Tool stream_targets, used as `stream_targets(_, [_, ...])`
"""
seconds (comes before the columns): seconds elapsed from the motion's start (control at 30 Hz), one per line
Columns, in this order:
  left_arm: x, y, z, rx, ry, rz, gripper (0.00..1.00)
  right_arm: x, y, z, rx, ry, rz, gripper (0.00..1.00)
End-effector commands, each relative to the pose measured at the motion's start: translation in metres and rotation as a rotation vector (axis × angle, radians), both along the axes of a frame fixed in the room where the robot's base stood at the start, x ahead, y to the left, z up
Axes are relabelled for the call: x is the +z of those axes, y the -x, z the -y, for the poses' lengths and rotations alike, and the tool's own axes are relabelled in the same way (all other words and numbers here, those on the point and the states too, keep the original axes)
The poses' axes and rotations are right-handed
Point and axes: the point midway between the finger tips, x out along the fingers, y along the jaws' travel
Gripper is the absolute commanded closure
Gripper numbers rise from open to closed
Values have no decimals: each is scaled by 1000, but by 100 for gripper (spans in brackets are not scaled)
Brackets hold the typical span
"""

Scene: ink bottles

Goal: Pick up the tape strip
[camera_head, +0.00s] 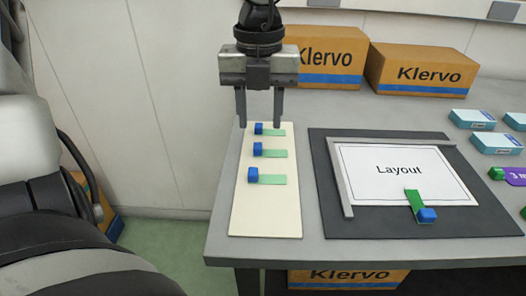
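A cream board (265,215) lies at the left end of the table and bears three green tape strips with blue end tabs. The far strip (274,132), middle strip (274,153) and near strip (272,179) lie one behind another. My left gripper (259,124) points down over the far end of the board. Its fingers are open, one on each side of the far strip's blue tab, with nothing clamped. I cannot tell how high the fingertips are. Another green strip with a blue tab (414,205) lies across the lower edge of the white Layout sheet (365,165). My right gripper is not in view.
The Layout sheet lies on a dark mat (335,222) with a grey L-shaped guide (338,180). Two Klervo cartons (418,85) stand at the back. Small blue boxes (495,143) and a purple-labelled item (516,175) are at the right. The table's left edge runs close beside the board.

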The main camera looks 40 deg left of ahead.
Motion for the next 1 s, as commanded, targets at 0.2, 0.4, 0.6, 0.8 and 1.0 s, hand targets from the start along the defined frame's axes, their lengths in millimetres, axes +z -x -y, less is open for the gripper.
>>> stream_targets(0.2, [-22, 5, 0, -1, 2, -4, 60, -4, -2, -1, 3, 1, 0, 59])
stream_targets(0.4, [-49, 7, 0, 0, 1, -3, 60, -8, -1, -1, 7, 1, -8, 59])
stream_targets(0.6, [-54, 7, 0, -1, 1, 1, 60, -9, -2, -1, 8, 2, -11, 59])
stream_targets(0.8, [-54, 7, 0, -1, 0, 0, 85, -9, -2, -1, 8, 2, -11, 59])
stream_targets(1.0, [-54, 7, 0, -1, 0, 0, 96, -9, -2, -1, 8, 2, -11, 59])
